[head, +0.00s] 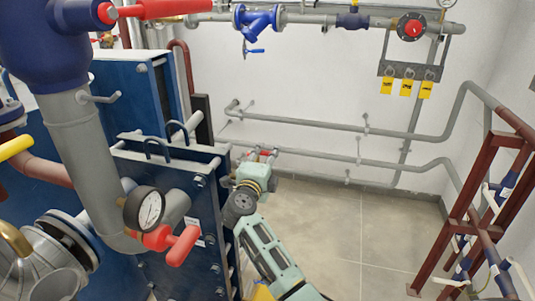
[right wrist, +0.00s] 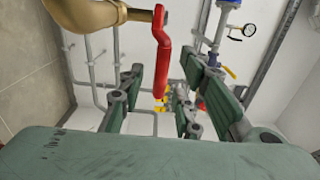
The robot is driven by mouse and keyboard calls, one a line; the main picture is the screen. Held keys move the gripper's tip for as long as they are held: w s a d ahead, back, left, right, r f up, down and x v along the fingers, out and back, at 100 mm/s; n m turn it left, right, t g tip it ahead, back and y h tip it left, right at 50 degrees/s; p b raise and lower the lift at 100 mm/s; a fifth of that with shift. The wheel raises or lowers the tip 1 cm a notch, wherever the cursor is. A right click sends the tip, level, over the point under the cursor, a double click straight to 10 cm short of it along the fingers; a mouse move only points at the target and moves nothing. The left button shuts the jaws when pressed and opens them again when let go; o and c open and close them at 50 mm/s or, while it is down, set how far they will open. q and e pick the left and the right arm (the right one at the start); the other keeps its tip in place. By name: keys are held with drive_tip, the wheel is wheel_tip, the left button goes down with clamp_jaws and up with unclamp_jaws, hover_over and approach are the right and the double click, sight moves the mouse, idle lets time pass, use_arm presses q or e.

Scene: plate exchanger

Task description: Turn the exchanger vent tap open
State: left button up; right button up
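A red lever handle (right wrist: 161,62) on a brass valve body (right wrist: 88,14) is close up in the right wrist view; it looks like the vent tap. My right gripper (right wrist: 165,88) is open, with one finger on each side of the lever and visible gaps to both. In the head view my right gripper (head: 262,158) is at the right-hand end of the blue plate exchanger (head: 178,215), near its top. There the gripper mostly hides the tap, and only a little red shows. My left gripper is not in view.
A pressure gauge (head: 144,210) and another red handle (head: 182,245) stand in front of the exchanger. Grey pipes (head: 300,122) run along the back wall. A dark red frame (head: 468,200) stands at the right. The floor (head: 345,230) between is clear.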

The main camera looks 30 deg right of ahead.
drive_tip(key=shift+x, duration=1)
drive_tip(key=shift+c, duration=0.3)
clamp_jaws()
